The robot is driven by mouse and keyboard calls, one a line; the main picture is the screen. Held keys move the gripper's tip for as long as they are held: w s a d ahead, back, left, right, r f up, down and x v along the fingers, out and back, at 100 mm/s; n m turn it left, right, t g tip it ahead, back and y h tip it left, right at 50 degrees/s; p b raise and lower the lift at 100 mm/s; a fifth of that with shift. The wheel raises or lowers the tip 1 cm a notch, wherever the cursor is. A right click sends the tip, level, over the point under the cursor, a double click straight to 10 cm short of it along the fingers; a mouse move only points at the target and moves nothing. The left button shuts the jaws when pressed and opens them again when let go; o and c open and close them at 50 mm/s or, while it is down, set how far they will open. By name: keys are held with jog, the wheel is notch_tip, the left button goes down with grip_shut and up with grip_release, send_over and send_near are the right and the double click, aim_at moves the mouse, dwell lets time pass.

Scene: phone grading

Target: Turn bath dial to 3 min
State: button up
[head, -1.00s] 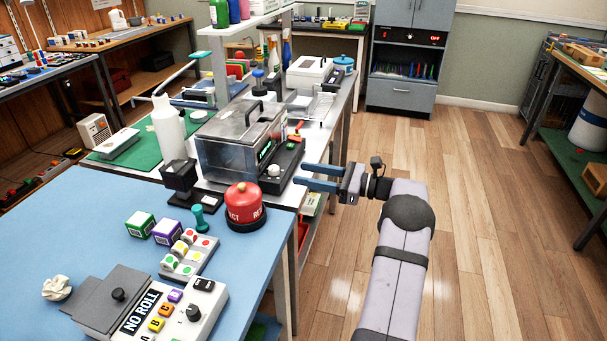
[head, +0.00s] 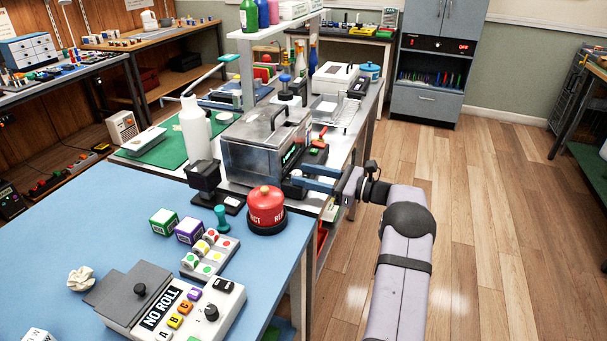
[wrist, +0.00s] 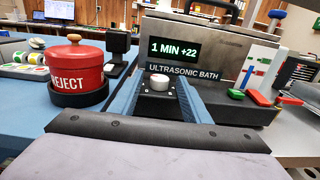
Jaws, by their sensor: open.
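The ultrasonic bath (head: 265,140) is a grey metal box with a lid and handle on the bench. In the wrist view its front (wrist: 205,70) carries a display (wrist: 173,50) reading "1 MIN +22". The white bath dial (wrist: 159,81) sits low in front of the display, on a dark base. My gripper (wrist: 160,92) is open, its two blue fingers reaching toward the bath with the dial showing between them. I cannot tell whether either finger touches the dial. In the head view my gripper (head: 302,178) is at the bath's right front, and its fingers partly hide the dial area.
A red pot marked REJECT (head: 266,207) stands in a black holder left of my gripper. A black block-shaped stand (head: 204,178) is beside the bath. Right of the dial are red and green levers (wrist: 262,97). Open floor lies right of the bench.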

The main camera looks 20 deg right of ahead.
jog(key=shift+w+a, duration=0.45)
jog(key=c, duration=1)
jog(key=shift+c, duration=0.2)
